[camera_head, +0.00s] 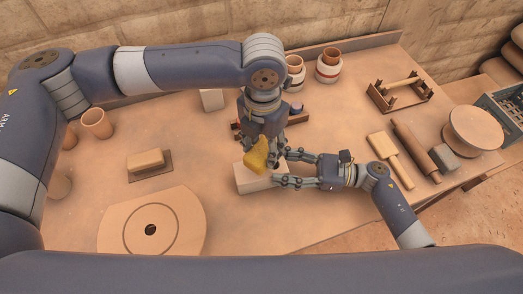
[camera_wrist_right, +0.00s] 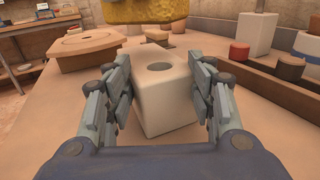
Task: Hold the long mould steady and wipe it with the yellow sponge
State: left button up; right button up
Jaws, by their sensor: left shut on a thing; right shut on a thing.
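The long mould (camera_head: 254,184) is a pale block on the table, and in the right wrist view (camera_wrist_right: 165,105) it has a round hole in its near-white top. My right gripper (camera_head: 278,171) is shut on the mould, with one finger on each side of it in the right wrist view (camera_wrist_right: 160,80). The yellow sponge (camera_head: 256,157) is in my left gripper (camera_head: 264,147), which is shut on it from above. In the right wrist view the sponge (camera_wrist_right: 150,10) hangs above the mould's far part, with a visible gap between them.
A round slab with a hole (camera_head: 185,222) lies at the front left. A float-like block (camera_head: 147,160) lies behind it. Cups (camera_head: 97,123) stand at the left and banded pots (camera_head: 328,68) at the back. A rolling pin (camera_head: 411,144) and a round stand (camera_head: 473,130) are at the right.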

pick_arm(q)
jog(key=shift+r, duration=2)
pick_arm(e)
jog(key=o, duration=1.6)
jog(key=d, duration=0.4)
jog(key=s+d, duration=0.1)
jog(key=d, duration=0.7)
jog(key=shift+s, duration=0.3)
